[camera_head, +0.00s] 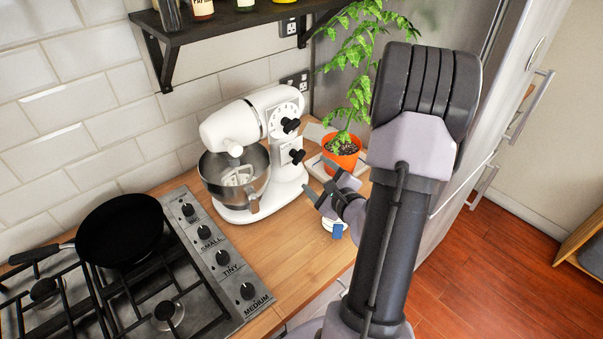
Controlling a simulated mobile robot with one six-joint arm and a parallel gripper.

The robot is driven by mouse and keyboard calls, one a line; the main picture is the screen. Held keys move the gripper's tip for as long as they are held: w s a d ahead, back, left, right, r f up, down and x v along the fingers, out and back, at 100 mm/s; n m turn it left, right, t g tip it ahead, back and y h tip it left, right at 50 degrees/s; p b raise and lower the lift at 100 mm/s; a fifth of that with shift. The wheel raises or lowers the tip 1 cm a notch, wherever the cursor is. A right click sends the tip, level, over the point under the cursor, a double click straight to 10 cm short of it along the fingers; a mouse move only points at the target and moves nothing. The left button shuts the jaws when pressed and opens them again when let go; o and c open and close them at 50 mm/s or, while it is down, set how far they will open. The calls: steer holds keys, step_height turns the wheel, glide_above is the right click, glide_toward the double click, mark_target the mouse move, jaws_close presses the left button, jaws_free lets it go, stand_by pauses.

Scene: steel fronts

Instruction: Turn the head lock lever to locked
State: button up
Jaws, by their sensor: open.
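A white stand mixer (232,124) stands on the wooden counter with its head lowered over a steel bowl (226,181). Two black controls stick out from its right side, an upper one (290,125) by a round dial and a lower one (297,156) on the column. I cannot tell from their look which is the head lock lever, or how it is set. My gripper (318,179) is open and empty, just right of the mixer's column and a little below the lower control. It appears apart from both controls. My arm hides part of the counter.
A plant in an orange pot (342,154) stands close behind my gripper. A small cup (335,226) with a blue mark is below it. A stove with a black pan (120,230) lies left, and a shelf (235,24) hangs above. The fridge (510,80) is at right.

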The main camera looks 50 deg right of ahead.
mark_target(300, 159)
steer(key=x, duration=1)
steer(key=shift+w+r, duration=0.15)
steer(key=shift+w, duration=0.1)
steer(key=c, duration=1.4)
steer(key=shift+o, duration=0.2)
